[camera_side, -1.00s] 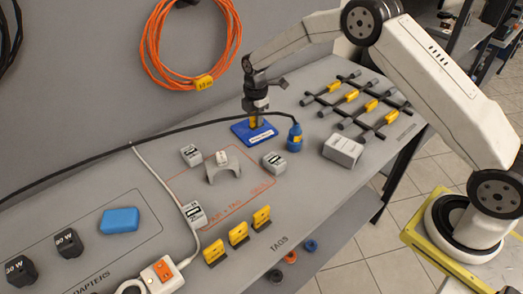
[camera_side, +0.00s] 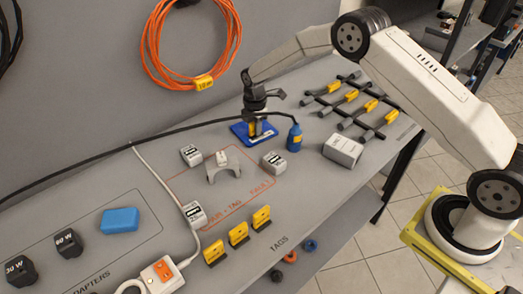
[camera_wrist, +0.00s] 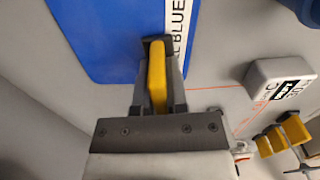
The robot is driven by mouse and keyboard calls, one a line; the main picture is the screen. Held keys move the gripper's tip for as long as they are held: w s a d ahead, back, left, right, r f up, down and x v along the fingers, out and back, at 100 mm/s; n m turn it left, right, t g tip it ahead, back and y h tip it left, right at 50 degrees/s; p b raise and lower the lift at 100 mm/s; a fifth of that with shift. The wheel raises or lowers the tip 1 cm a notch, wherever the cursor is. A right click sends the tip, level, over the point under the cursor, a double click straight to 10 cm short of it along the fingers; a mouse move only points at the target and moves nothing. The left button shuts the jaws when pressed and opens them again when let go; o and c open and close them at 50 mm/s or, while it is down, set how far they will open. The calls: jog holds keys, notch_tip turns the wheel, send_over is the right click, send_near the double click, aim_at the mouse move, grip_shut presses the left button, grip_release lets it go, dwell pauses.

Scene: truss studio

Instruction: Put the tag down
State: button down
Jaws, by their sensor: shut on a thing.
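My gripper (camera_wrist: 158,50) is shut on a yellow tag (camera_wrist: 156,76), which stands upright between the two dark fingers in the wrist view. The tag is over the blue plate (camera_wrist: 95,30), which carries a white strip lettered "BLUE". In the side view the gripper (camera_side: 254,128) points down at the blue plate (camera_side: 238,127) at the back of the bench. The fingers hide most of the tag there. I cannot tell whether the tag touches the plate. Several other yellow tags (camera_side: 238,233) stand in a row at the front edge by the word "TAGS".
A blue connector (camera_side: 294,138) on a black cable stands just right of the plate. A grey block (camera_side: 343,150) and a dark rack with yellow-marked pieces (camera_side: 351,95) are further right. Small grey labelled blocks (camera_side: 191,155) and a grey arched piece (camera_side: 224,170) sit in front.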

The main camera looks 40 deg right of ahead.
jog(key=c, duration=0.7)
grip_release()
jog(key=shift+o, duration=0.2)
notch_tip(320, 180, up, 12)
jog(key=shift+r, duration=0.15)
jog(key=s+m+t, duration=0.2)
jog(key=s+m, duration=1.6)
jog(key=s, duration=1.1)
jog(key=shift+s+d+r+t, duration=0.15)
jog(key=shift+d+r+t, duration=0.15)
jog(key=shift+r, duration=0.05)
jog(key=shift+o, duration=0.5)
